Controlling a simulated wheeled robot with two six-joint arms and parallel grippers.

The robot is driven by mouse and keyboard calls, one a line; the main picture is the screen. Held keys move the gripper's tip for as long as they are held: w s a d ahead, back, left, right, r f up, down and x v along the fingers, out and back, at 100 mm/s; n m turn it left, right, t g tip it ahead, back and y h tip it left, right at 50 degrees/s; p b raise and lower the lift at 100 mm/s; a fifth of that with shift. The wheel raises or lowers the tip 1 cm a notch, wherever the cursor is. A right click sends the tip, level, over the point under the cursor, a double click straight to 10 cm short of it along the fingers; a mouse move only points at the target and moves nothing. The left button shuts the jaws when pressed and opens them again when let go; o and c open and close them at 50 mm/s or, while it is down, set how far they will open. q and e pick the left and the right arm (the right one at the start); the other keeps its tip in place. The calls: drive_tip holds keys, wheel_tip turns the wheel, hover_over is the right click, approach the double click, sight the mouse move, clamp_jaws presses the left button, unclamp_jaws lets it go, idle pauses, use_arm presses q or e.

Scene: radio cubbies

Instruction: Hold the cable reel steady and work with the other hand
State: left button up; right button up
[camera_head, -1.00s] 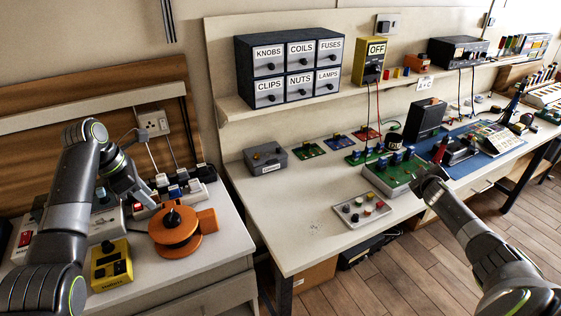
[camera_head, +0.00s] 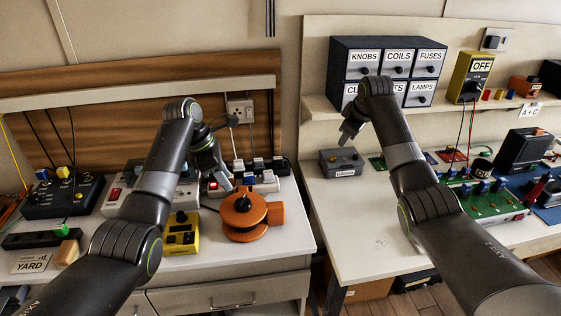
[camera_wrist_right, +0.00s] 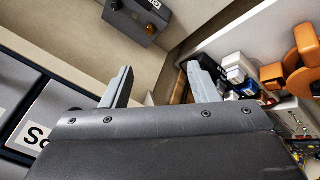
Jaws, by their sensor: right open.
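The orange cable reel (camera_head: 243,218) lies flat on the left white counter in the head view, with a black knob on top and an orange block on its right side. It also shows at the right edge of the right wrist view (camera_wrist_right: 303,50). My left gripper (camera_head: 226,184) points down just behind and left of the reel, near the power strip; whether its fingers are apart cannot be told. My right gripper (camera_head: 347,136) hangs in front of the label drawers, well right of the reel. In the right wrist view its fingers (camera_wrist_right: 163,88) are apart with nothing between them.
A power strip (camera_head: 262,181) with plugs stands behind the reel. A yellow device (camera_head: 183,238) stands left of it. A grey box (camera_head: 341,162) sits on the right bench below the drawer cabinet (camera_head: 425,62). A gap separates the counters. The right bench's front left is clear.

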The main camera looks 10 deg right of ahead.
drive_tip(key=a+r+n, duration=0.2)
drive_tip(key=a+r, duration=0.1)
drive_tip(key=a, duration=0.3)
drive_tip(key=n+g, duration=0.6)
drive_tip(key=n, duration=0.1)
hover_over(279, 204)
wheel_tip(279, 204, down, 5)
wheel_tip(279, 204, down, 17)
drive_tip(key=shift+f, duration=0.2)
